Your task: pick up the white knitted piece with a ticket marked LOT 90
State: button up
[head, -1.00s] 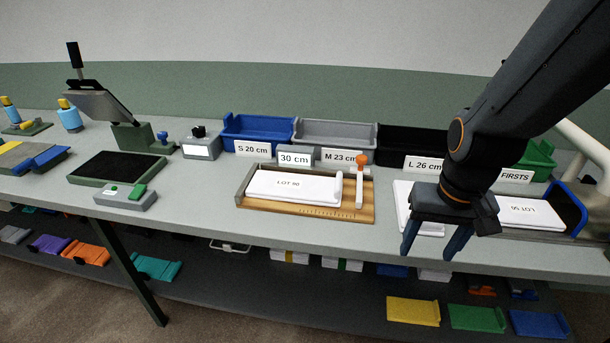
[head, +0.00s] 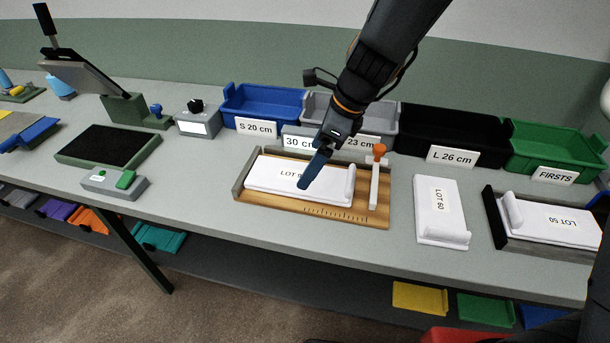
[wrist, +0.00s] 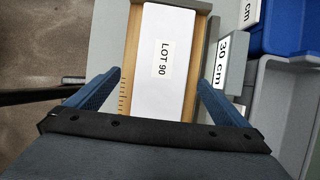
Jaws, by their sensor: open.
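The white knitted piece with the LOT 90 ticket (head: 270,178) lies flat on a wooden measuring board (head: 282,205) in the middle of the bench. In the wrist view the piece (wrist: 160,90) lies lengthwise between my fingers, its ticket reading LOT 90. My gripper (head: 312,178) is open over the right part of the piece and hides part of its ticket in the head view. In the wrist view the fingers of my gripper (wrist: 160,85) stand on either side of the piece, apart from each other. I cannot tell the exact height above it.
A grey end block and an orange-knobbed slider (head: 374,180) flank the piece. Bins stand behind: blue (head: 258,104), grey (head: 322,108), black (head: 450,130) and green (head: 545,150). White pieces marked LOT 60 (head: 437,195) and LOT 50 (head: 560,222) lie to the right.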

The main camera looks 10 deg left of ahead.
aim_at(332, 186)
jog(key=shift+d+f+p+x, duration=0.1)
jog(key=shift+d+p+x, duration=0.15)
jog(key=shift+x, duration=1.25)
jog(key=shift+d+f+p+x, duration=0.15)
jog(key=shift+d+x, duration=0.1)
jog(key=shift+x, duration=1.25)
jog(key=shift+w, duration=0.15)
jog(key=shift+r, duration=0.1)
jog(key=c, duration=1.1)
jog(key=shift+r, duration=0.1)
